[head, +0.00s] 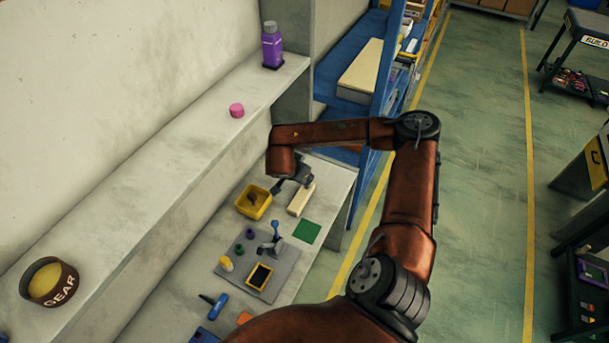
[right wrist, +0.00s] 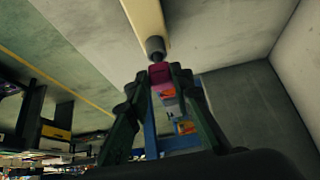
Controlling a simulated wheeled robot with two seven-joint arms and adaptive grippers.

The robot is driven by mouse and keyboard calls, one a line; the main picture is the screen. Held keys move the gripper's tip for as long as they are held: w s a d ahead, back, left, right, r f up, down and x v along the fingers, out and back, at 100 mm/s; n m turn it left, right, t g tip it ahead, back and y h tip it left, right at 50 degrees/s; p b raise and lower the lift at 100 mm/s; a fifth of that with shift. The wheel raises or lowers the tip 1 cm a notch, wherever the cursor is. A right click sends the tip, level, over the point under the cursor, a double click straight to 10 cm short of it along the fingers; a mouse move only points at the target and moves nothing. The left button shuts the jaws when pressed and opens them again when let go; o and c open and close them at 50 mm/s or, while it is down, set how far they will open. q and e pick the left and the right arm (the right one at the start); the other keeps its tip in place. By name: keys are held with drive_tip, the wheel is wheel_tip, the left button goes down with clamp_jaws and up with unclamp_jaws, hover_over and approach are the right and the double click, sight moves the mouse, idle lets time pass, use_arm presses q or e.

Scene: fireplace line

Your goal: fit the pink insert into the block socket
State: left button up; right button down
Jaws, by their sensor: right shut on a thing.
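My right gripper (head: 293,181) hangs from the arm over the far end of the workbench, close to a cream block (head: 301,200). In the right wrist view my right gripper (right wrist: 160,84) is shut on the pink insert (right wrist: 159,72). The cream block (right wrist: 145,14) also shows there, with a dark grey round socket piece (right wrist: 155,45) at its near end. The insert's dark tip points at this piece; I cannot tell whether they touch. The insert is hidden in the head view. My left gripper is not in view.
A yellow bin (head: 254,202) stands left of the block, and a green square (head: 307,232) lies nearer. A grey mat (head: 284,270) holds small parts and a black-and-yellow tray (head: 260,276).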

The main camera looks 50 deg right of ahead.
drive_tip(key=shift+f+b, duration=0.3)
drive_tip(key=shift+f, duration=0.2)
drive_tip(key=c, duration=1.6)
unclamp_jaws()
drive_tip(key=p+v, duration=0.2)
drive_tip(key=v, duration=0.3)
drive_tip(key=shift+p, duration=0.3)
drive_tip(key=v, duration=1.2)
